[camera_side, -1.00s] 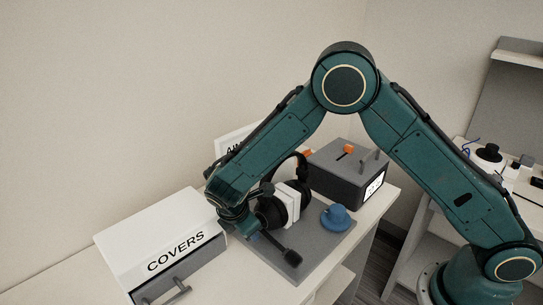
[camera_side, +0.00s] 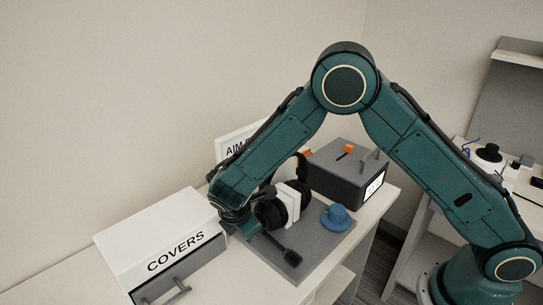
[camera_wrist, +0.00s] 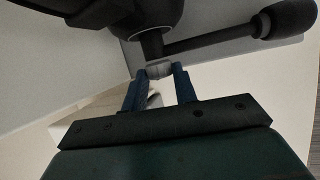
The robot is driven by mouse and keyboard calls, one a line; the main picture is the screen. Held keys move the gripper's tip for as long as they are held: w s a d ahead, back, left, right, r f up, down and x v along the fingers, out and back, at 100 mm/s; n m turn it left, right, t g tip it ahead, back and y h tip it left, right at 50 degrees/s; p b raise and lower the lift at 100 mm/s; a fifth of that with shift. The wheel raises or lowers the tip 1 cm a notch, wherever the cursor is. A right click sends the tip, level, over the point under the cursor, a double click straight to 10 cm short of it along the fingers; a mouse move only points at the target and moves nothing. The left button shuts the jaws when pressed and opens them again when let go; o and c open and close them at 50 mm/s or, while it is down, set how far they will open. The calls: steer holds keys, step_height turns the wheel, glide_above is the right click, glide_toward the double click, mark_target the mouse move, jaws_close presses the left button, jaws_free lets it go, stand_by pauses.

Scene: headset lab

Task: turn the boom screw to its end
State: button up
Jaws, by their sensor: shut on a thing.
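The boom screw (camera_wrist: 159,69) is a small grey knob at the root of the dark microphone boom (camera_wrist: 210,40). In the wrist view my gripper (camera_wrist: 160,74) has its two blue fingers shut on the screw, one on each side. The boom runs right to a thick black microphone tip (camera_wrist: 288,19), which also shows in the side view (camera_side: 292,257). The headset (camera_side: 304,192) sits on a white block (camera_side: 287,206) over a grey base plate (camera_side: 318,254). In the side view my wrist hides the screw and the fingertips.
A white box labelled COVERS (camera_side: 160,238) with a grey drawer handle stands close at the left. A blue knob-shaped piece (camera_side: 336,217) is on the plate at the right. A dark grey box (camera_side: 345,172) with an orange switch stands behind, and a white sign (camera_side: 232,143) is partly hidden.

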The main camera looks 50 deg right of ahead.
steer(key=shift+s+t, duration=0.1)
steer(key=shift+t, duration=0.2)
steer(key=t, duration=0.3)
steer(key=m+t, duration=0.1)
steer(key=t, duration=0.1)
steer(key=shift+s+f, duration=0.25)
steer(key=shift+s, duration=0.15)
steer(key=t, duration=0.2)
steer(key=m+t, duration=0.1)
steer(key=shift+s+f+h, duration=0.15)
steer(key=shift+f+h, duration=0.1)
steer(key=shift+h, duration=0.15)
steer(key=shift+f+m+t, duration=0.15)
steer(key=shift+m+t, duration=0.25)
steer(key=shift+t, duration=0.8)
steer(key=shift+h, duration=0.3)
steer(key=o, duration=1)
steer(key=shift+s, duration=0.1)
steer(key=shift+v, duration=3.75)
